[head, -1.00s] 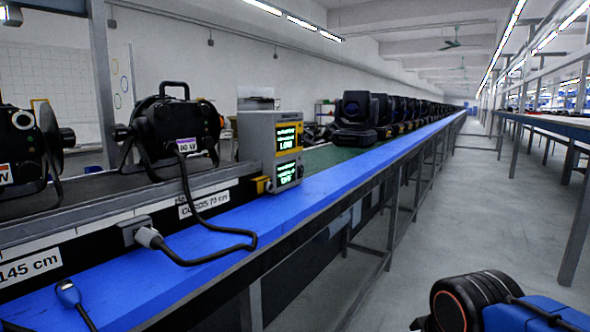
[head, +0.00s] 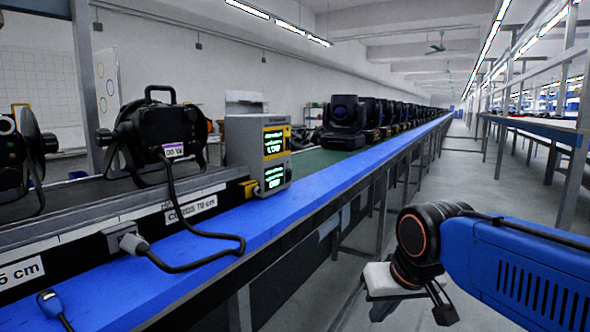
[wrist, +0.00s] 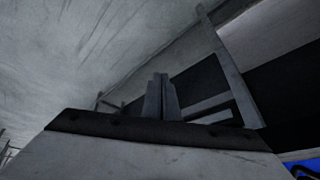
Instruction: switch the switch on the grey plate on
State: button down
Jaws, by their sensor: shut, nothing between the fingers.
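I cannot make out a switch on a grey plate in either view. In the head view a small grey outlet box (head: 120,239) with a plug in it sits on the bench front, but no switch shows on it. My gripper (wrist: 161,95) shows in the wrist view with its two fingers together and nothing between them. In the head view my blue arm reaches in from the right, over the aisle and apart from the bench.
The blue bench edge (head: 225,240) runs away into the distance. On the bench stand a black par can (head: 165,135), a grey and yellow meter (head: 258,155) and a row of moving-head lights (head: 343,122). A black cable (head: 215,235) loops over the edge. The aisle floor (head: 425,180) is clear.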

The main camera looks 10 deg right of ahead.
jog(key=w+a+r+m+t, duration=0.1)
jog(key=w+r+m, duration=0.2)
jog(key=w+r, duration=1.1)
jog(key=w+a+r+m+t, duration=0.1)
jog(key=w+a+r+m, duration=0.1)
jog(key=w+r, duration=1.1)
jog(key=w+m, duration=0.1)
jog(key=w, duration=0.5)
jog(key=shift+w+a+r+t+y, duration=0.25)
jog(key=shift+w+r+t+y, duration=0.05)
jog(key=shift+w+r+y, duration=0.1)
jog(key=shift+f, duration=0.1)
send_near(289, 176)
jog(key=d+f, duration=0.2)
jog(key=f, duration=0.1)
jog(key=d+f, duration=0.1)
jog(key=d, duration=0.1)
jog(key=shift+w+f, duration=0.25)
jog(key=shift+w, duration=0.05)
jog(key=shift+w+a+r, duration=0.1)
jog(key=shift+w+a, duration=0.75)
jog(key=shift+a, duration=0.05)
jog(key=shift+w+a+r, duration=0.15)
jog(key=shift+w+a, duration=0.45)
jog(key=shift+w, duration=0.05)
jog(key=shift+d, duration=0.1)
